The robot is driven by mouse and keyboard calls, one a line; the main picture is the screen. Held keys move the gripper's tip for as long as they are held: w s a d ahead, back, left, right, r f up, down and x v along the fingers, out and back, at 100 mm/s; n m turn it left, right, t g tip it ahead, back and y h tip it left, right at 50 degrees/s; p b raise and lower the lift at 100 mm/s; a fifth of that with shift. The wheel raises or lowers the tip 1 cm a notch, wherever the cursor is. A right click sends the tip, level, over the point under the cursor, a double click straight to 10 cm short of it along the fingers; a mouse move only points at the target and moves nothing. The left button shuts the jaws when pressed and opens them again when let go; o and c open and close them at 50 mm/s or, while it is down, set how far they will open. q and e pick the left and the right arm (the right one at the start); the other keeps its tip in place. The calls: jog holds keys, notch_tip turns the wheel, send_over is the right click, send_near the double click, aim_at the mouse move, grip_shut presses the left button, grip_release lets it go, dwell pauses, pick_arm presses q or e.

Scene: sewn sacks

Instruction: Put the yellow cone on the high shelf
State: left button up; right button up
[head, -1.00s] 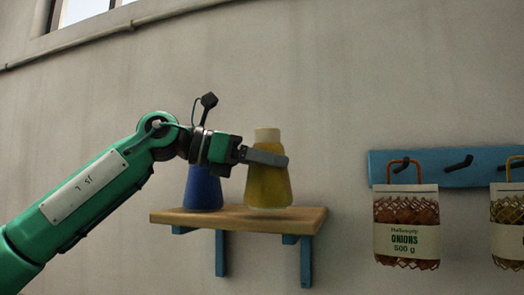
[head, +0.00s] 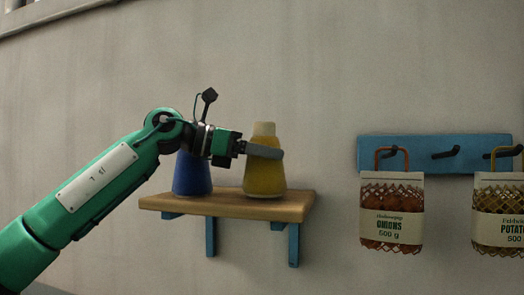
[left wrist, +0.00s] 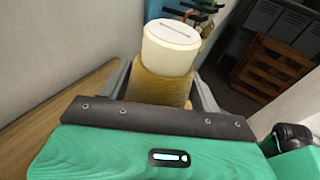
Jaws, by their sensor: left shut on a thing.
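The yellow cone (head: 264,178) with a cream top is at the right part of the wooden shelf (head: 230,204) on the wall. Its base appears to be at the shelf board; I cannot tell if it bears on it. My left gripper (head: 266,151) is shut on the cone's upper part from the left. In the left wrist view the cone's cream top (left wrist: 171,47) stands between the two fingers. The cone looks upright. My right gripper is in neither view.
A blue cone (head: 192,176) stands on the shelf's left part, partly behind my left arm. To the right, a blue hook rail (head: 432,154) holds an onion sack (head: 391,212) and a potato sack (head: 497,212). The wall between shelf and rail is bare.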

pick_arm(q)
jog(key=shift+f+b, duration=0.4)
jog(key=shift+f, duration=0.1)
jog(key=o, duration=1.2)
jog(key=shift+c, duration=0.2)
notch_tip(320, 180, up, 12)
jog(key=shift+b, duration=0.9)
notch_tip(320, 180, up, 8)
jog(key=p, duration=0.3)
